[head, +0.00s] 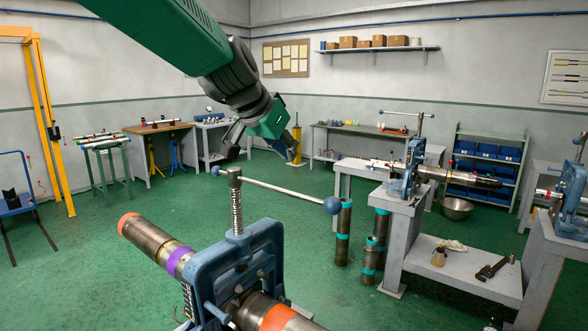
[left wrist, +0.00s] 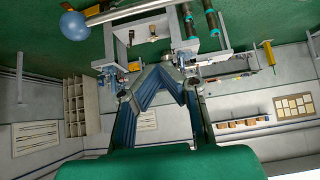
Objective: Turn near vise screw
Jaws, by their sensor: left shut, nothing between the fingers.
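The near vise (head: 205,262) is blue and clamps a dark pipe (head: 150,237) with orange and purple bands. Its upright threaded screw (head: 237,208) carries a slanted silver handle bar (head: 285,191) with a blue ball at each end. My left gripper (head: 233,148) is shut and empty; in the head view it appears just above the bar's left ball (head: 215,171). Contact cannot be told. In the left wrist view the shut fingers (left wrist: 152,72) point toward the room, with the bar (left wrist: 125,12) and one blue ball (left wrist: 75,26) at the upper left. My right gripper is not in view.
A second blue vise (head: 410,170) with a pipe stands on a grey bench (head: 405,207) to the right. Several dark upright pipes (head: 343,235) with teal bands stand on the floor before it. A third vise (head: 570,195) is at the right edge.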

